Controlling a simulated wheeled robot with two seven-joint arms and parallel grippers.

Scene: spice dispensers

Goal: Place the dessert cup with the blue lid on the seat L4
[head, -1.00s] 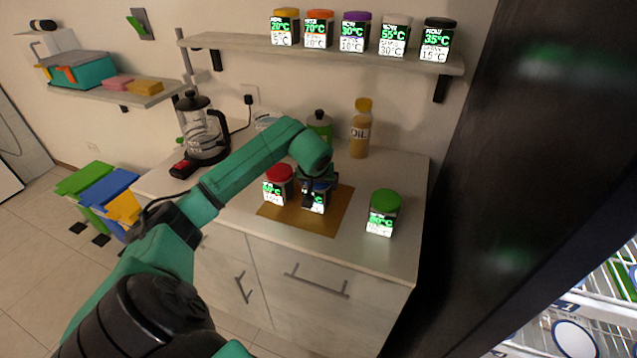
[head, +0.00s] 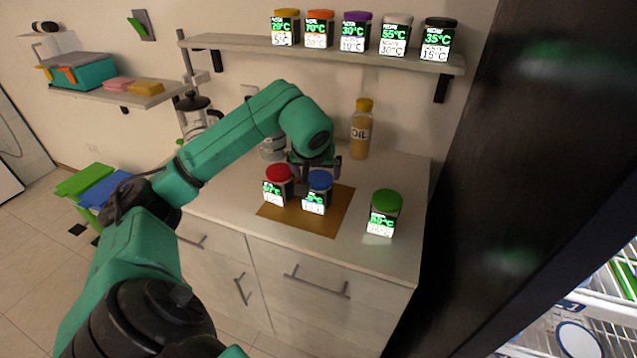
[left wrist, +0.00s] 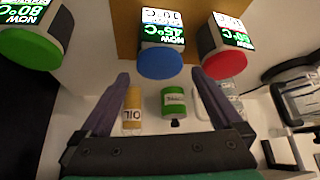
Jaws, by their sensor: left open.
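The dessert cup with the blue lid (head: 316,196) stands upright on a brown mat (head: 308,222) on the counter, beside a red-lidded cup (head: 277,184). My left gripper (head: 317,165) is open and empty, just above and behind the blue lid. In the left wrist view the blue lid (left wrist: 160,63) lies ahead, between and just beyond the open fingertips (left wrist: 160,78), apparently apart from them. The red-lidded cup (left wrist: 222,48) is to its right there. No seat marked L4 can be made out. My right gripper is not in view.
A green-lidded cup (head: 383,213) stands right of the mat. An oil bottle (head: 361,130) is behind, and a glass kettle (head: 200,118) at left. A wall shelf (head: 330,52) holds several lidded cups. A white wire rack (head: 610,290) shows at lower right, beside a dark panel.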

